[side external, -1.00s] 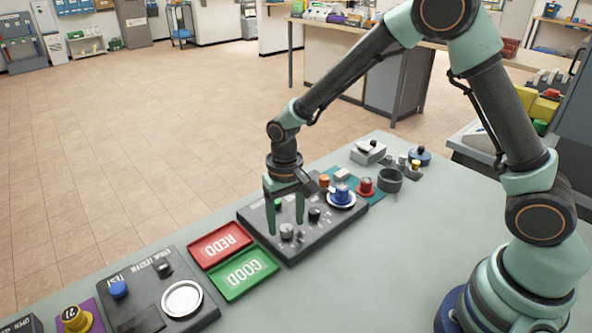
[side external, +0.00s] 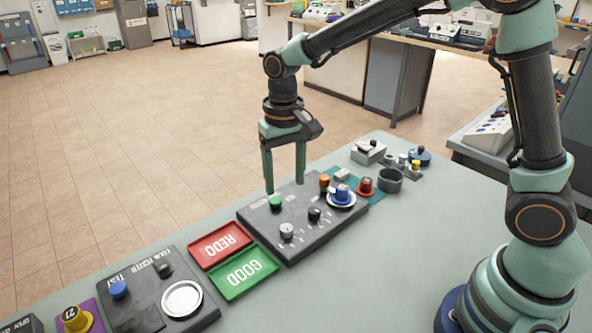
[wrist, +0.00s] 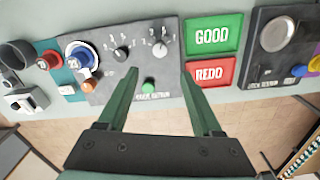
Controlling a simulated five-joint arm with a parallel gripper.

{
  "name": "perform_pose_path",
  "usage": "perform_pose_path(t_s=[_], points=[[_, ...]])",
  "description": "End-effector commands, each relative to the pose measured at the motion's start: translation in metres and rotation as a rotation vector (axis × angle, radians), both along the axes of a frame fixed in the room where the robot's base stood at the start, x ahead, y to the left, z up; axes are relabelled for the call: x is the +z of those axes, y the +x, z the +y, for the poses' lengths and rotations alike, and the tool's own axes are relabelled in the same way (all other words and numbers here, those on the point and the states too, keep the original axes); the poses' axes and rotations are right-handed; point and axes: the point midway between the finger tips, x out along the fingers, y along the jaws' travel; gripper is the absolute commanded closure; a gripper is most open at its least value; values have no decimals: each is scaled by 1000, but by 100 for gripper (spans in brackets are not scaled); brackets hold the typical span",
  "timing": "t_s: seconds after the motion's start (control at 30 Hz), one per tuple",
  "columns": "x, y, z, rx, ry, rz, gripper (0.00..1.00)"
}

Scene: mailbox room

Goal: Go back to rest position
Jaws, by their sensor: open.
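My gripper (side external: 284,180) is open and empty. It hangs pointing down above the dark grey control panel (side external: 290,250), with its fingertips near the green button (side external: 275,203). In the wrist view my gripper (wrist: 161,70) shows both green fingers spread, with the green button (wrist: 149,85) between them. The panel also carries a light grey knob (side external: 287,230), a black knob (side external: 314,215) and an orange button (side external: 324,180). A blue piece (side external: 342,193) sits on a white ring at the panel's right end.
A red REDO tray (side external: 220,244) and a green GOOD tray (side external: 243,274) lie left of the panel. A test panel (side external: 140,290) with a white disc stands further left. A red piece (side external: 365,186) and a grey cup (side external: 389,181) stand to the right. The front tabletop is clear.

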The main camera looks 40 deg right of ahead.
Motion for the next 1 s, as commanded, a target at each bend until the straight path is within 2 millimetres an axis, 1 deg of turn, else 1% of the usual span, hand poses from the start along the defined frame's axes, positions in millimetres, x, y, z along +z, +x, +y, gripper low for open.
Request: perform_pose_path(t_s=[0.07, 0.17, 0.27, 0.4, 0.6, 0.8, 0.9, 1.0], points=[[1, 0, -1, 1, 1, -2, 33], [9, -3, -5, 6, 5, -21, 33], [25, -10, -15, 21, 12, -60, 33], [53, -28, -35, 53, 21, -139, 33], [81, -59, -63, 106, 17, -257, 33], [95, -93, -86, 156, -7, -372, 33], [97, -107, -94, 180, -24, -420, 33], [97, -116, -100, 196, -38, -457, 33]])
